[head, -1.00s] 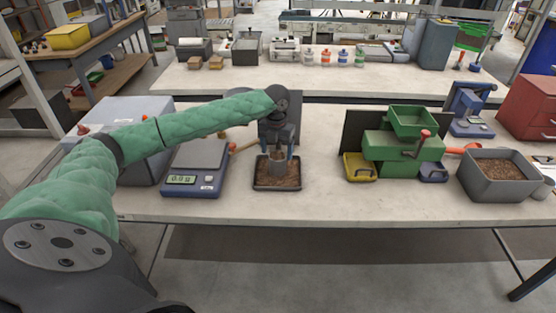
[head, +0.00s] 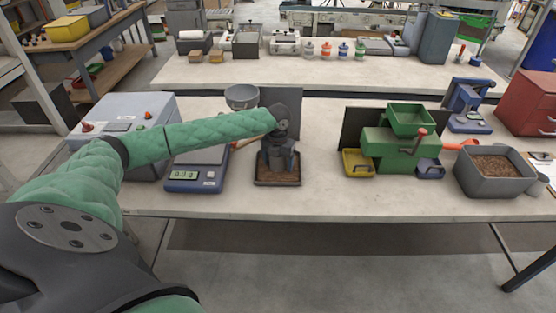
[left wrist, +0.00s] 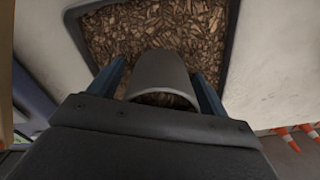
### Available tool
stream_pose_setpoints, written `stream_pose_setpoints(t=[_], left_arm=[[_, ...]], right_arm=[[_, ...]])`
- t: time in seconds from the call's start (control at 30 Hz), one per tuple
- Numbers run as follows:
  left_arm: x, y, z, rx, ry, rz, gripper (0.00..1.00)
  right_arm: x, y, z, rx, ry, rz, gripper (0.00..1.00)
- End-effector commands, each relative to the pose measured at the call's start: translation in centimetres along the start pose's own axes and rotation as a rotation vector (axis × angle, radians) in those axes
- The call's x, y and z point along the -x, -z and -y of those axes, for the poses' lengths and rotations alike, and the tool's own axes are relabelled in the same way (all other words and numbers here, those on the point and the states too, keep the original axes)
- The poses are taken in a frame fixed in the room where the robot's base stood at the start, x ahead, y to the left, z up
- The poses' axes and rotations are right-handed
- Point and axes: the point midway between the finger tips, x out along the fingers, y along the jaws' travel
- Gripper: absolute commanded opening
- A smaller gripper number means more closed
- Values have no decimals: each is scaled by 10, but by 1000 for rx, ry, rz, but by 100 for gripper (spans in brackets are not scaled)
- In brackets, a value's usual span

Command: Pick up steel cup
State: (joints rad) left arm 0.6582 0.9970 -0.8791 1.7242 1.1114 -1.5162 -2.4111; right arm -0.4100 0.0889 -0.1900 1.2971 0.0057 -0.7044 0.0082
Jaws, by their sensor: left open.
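My left gripper (left wrist: 157,85) is open, with one blue finger on each side of the cup. Whether the fingers touch it I cannot tell. In the head view my left gripper (head: 277,160) is low over the tray (head: 277,184), and the cup is mostly hidden by it. My right gripper is not in view.
A scale (head: 196,178) stands left of the tray, with a grey bowl (head: 241,97) behind. A green machine (head: 398,148) with yellow and blue bins and a grey tub (head: 495,176) of chips stand to the right. The bench between tray and machine is clear.

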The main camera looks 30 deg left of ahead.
Motion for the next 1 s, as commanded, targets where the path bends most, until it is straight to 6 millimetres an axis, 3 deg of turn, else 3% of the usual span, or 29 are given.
stream_pose_setpoints(t=[0.37, 0.6, 1.0], left_arm=[[-6, 0, 0, -1, -1, 0, 76], [-6, 0, 0, 0, -1, 0, 28], [0, -1, 0, 0, 0, 2, 27]], right_arm=[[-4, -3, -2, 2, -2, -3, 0], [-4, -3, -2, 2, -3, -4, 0], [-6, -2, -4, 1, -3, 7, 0]])
